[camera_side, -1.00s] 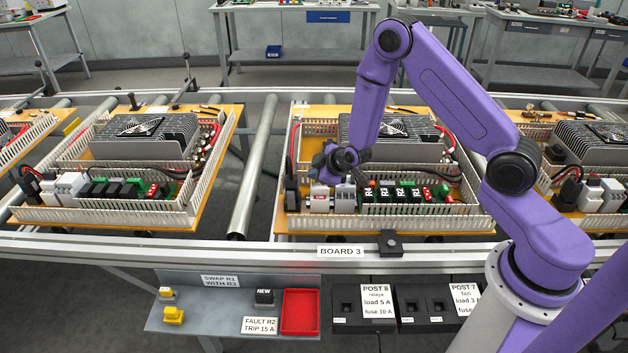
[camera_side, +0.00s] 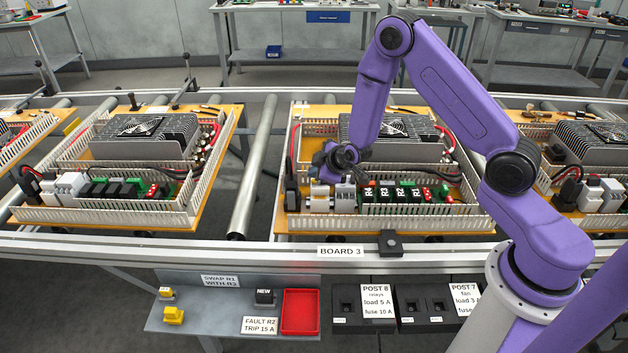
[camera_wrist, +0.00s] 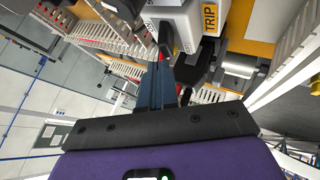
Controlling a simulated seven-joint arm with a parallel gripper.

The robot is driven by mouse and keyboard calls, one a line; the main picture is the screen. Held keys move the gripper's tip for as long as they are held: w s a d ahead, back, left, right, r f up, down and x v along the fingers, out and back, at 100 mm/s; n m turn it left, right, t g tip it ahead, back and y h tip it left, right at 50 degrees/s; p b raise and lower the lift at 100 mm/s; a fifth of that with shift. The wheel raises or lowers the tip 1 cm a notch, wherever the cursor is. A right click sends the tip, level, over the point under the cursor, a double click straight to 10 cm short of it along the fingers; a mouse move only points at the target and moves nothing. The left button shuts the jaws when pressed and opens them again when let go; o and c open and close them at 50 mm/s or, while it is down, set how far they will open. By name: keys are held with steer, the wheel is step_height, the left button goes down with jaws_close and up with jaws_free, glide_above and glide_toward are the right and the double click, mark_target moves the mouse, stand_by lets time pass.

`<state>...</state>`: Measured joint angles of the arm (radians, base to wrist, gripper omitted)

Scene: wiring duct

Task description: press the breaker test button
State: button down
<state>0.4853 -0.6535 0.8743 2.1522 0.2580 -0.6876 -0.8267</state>
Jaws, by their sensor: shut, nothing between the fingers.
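The breaker (camera_side: 320,199) is a pale grey-white block at the left end of the front row of modules on board 3. In the wrist view it is at the top (camera_wrist: 178,22), with an orange TRIP label on its side. My gripper (camera_side: 330,176) is shut and empty, pointing down at the breaker from above. In the wrist view my fingers (camera_wrist: 165,65) reach up to the breaker's near edge.
A grey module (camera_side: 345,198) stands right of the breaker, then a row of dark relays (camera_side: 388,195). A black block with cables (camera_side: 292,187) is on the left. A slotted white duct wall (camera_side: 390,219) runs along the front. A finned heatsink (camera_side: 440,150) stands behind.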

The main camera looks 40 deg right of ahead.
mark_target(316, 184)
steer(key=shift+r, duration=0.35)
steer(key=shift+r, duration=0.15)
step_height(316, 184, up, 5)
steer(key=shift+f, duration=0.1)
stand_by(0.4)
stand_by(0.5)
